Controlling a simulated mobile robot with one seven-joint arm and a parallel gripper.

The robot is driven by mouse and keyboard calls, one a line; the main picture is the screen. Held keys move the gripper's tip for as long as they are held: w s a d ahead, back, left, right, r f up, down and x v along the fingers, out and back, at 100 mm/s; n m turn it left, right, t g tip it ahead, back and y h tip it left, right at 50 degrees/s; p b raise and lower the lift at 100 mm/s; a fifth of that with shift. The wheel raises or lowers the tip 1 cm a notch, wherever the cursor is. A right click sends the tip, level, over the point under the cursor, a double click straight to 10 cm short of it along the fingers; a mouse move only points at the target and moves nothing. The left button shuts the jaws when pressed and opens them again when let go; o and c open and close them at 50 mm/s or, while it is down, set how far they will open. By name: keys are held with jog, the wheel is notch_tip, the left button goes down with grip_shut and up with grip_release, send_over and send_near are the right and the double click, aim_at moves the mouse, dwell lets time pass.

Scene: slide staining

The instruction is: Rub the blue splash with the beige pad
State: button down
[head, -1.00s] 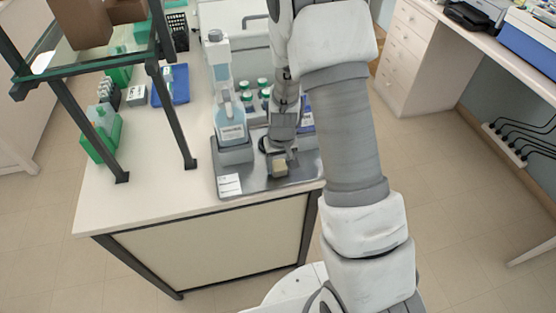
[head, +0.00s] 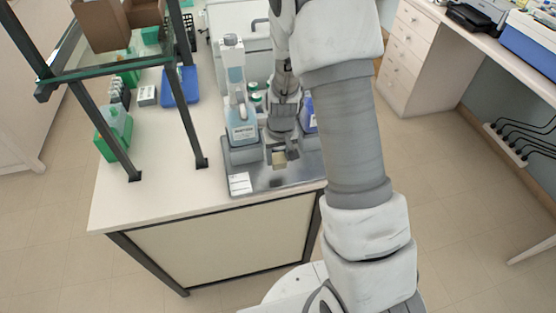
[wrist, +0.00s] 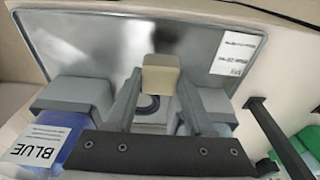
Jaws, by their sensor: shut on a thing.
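The beige pad (wrist: 161,75) is held between the fingertips of my gripper (wrist: 160,88) over the grey metal tray (wrist: 98,50). In the head view the pad (head: 279,159) shows below my gripper (head: 281,150), above or on the front part of the tray (head: 262,182); I cannot tell whether it touches. No blue splash can be made out on the visible tray surface.
A bottle of pale blue liquid (head: 241,125) stands in a grey holder left of my gripper. A bottle labelled BLUE (wrist: 50,143) stands on the other side. A white label (head: 240,184) lies on the tray's front left. A shelf post (head: 190,105) rises further left.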

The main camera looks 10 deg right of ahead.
jog(key=shift+r+p, duration=1.1)
jog(key=shift+r, duration=1.05)
